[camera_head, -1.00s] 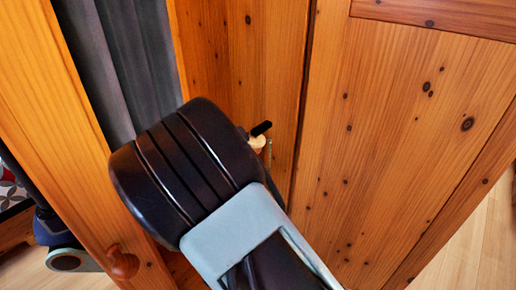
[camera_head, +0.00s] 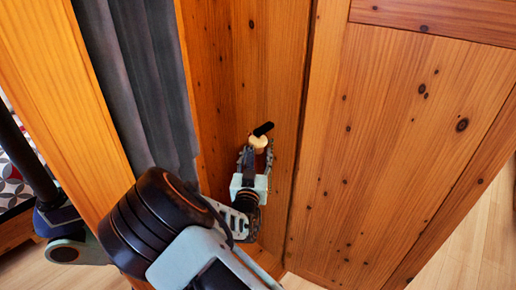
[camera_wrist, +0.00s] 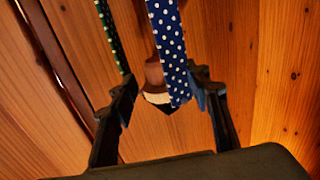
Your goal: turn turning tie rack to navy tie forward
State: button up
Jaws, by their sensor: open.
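The turning tie rack shows in the head view as a pale wooden knob (camera_head: 258,142) with a black peg (camera_head: 263,128), inside the wooden wardrobe. In the wrist view a navy tie with white dots (camera_wrist: 172,45) hangs down between my fingers, nearer the right one. A brown wooden part (camera_wrist: 153,73) shows behind the navy tie. My gripper (camera_head: 253,163) is open just below the knob; its spread fingers also show in the wrist view (camera_wrist: 165,92). I cannot tell whether a finger touches the tie.
Wooden wardrobe panels (camera_head: 420,150) stand close on the right, and a wooden edge (camera_head: 70,80) on the left. Grey cloth (camera_head: 140,90) hangs behind that edge. Pale wooden floor (camera_head: 480,250) is clear at the lower right.

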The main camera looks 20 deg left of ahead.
aim_at(257, 151)
jog(key=shift+x, duration=2.2)
jog(key=shift+c, duration=0.3)
jog(key=c, duration=1.1)
